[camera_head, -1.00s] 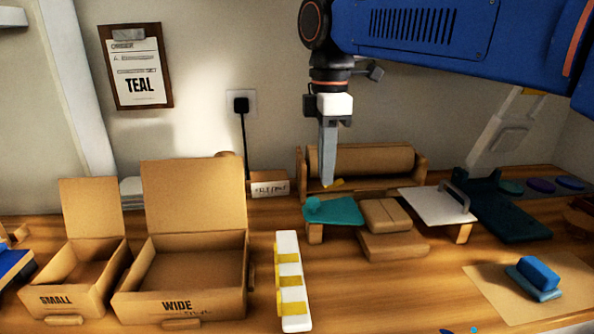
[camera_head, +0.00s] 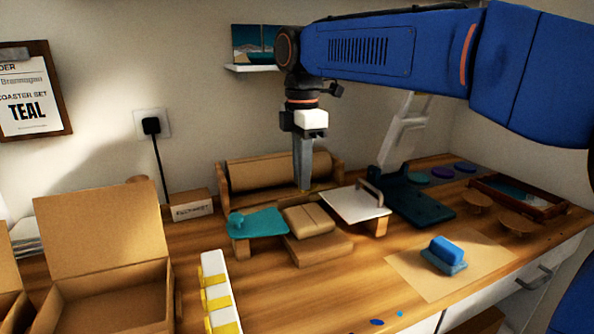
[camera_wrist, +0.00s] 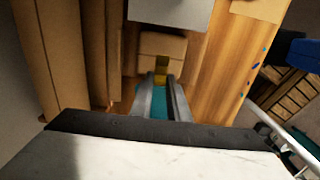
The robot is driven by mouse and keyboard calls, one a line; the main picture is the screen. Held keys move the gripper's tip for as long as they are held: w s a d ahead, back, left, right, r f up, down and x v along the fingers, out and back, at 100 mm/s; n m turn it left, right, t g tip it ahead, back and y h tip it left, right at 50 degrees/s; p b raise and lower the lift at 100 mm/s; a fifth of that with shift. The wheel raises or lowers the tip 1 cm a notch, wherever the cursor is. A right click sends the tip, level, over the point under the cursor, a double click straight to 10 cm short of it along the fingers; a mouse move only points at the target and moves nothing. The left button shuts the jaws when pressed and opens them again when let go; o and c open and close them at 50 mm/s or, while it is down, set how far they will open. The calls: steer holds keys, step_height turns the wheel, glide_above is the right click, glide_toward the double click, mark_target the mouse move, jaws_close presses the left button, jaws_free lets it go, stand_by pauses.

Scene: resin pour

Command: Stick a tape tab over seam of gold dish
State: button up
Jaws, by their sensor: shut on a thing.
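My gripper (camera_head: 304,187) points down and is shut on a small yellow tape tab (camera_wrist: 161,76), seen at the fingertips in the wrist view. The fingers are above and behind a tan block (camera_head: 308,220) with a seam line across its top. This block lies on a larger tan block (camera_head: 318,248); the tan block also shows just beyond the fingertips in the wrist view (camera_wrist: 160,46). No plainly gold dish can be made out. A white strip with yellow tape bands (camera_head: 216,290) stands at the front left.
A teal board on wooden feet (camera_head: 258,222) is left of the tan blocks, and a white plate with a handle (camera_head: 353,204) is right. A brown roll (camera_head: 278,170) stands behind. A blue block (camera_head: 444,250) sits on brown paper (camera_head: 480,262). Open cardboard box (camera_head: 112,300) at left.

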glide_above(301, 217)
steer(key=shift+f, duration=2.9)
steer(key=shift+f, duration=0.65)
steer(key=o, duration=0.9)
steer(key=shift+r, duration=4.05)
